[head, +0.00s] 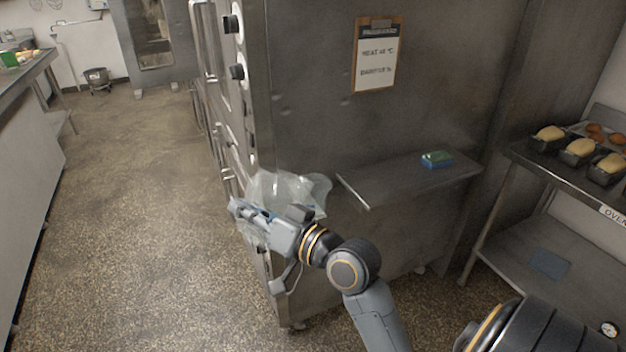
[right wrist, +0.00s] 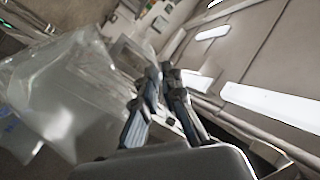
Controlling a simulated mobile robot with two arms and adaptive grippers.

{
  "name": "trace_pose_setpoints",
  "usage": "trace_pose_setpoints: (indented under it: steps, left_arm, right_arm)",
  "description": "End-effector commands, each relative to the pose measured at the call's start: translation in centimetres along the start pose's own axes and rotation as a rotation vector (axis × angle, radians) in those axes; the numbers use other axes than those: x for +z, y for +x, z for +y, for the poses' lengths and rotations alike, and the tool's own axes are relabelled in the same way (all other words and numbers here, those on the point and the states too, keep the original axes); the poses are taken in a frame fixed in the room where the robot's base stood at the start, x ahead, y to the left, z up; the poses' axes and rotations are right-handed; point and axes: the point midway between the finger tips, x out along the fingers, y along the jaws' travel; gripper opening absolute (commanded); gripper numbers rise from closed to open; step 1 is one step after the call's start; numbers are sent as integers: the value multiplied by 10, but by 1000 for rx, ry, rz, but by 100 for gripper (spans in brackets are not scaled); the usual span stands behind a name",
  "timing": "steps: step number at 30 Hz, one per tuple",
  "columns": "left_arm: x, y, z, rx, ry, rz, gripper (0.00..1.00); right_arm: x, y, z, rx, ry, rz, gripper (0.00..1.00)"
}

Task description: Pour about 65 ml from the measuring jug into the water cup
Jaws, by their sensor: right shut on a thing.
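My right gripper (head: 245,210) is shut on the clear measuring jug (head: 300,187), held in the air in front of the steel cabinet's edge. The jug is transparent and looks tilted; its fill level cannot be made out. In the right wrist view the two fingers (right wrist: 163,95) are close together, with the large clear jug wall (right wrist: 55,85) beside them on the left. The exact grip point on the jug is unclear. I see no water cup in either view. My left gripper is out of view.
A steel side shelf (head: 400,185) holds a green and blue sponge (head: 437,159). A clipboard (head: 377,55) hangs above it. A rack (head: 520,155) with bread loaves in tins (head: 580,150) stands at right. The floor (head: 130,220) at left is clear beside a long counter (head: 28,70).

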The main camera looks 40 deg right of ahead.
Motion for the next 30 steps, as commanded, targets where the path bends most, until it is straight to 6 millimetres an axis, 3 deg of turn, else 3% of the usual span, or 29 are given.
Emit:
trace_pose_setpoints:
  steps: [9, 12, 18, 30]
  left_arm:
    - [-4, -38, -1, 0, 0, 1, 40]
    - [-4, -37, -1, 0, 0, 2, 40]
    - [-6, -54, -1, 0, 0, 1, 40]
    - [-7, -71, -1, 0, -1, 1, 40]
  right_arm:
    - [-45, 0, -5, -3, 206, 1, 0]
    - [-45, 0, 0, -2, 272, -2, 0]
    - [-64, 0, 1, -4, 390, -5, 0]
    - [-81, 0, 4, -4, 507, -8, 0]
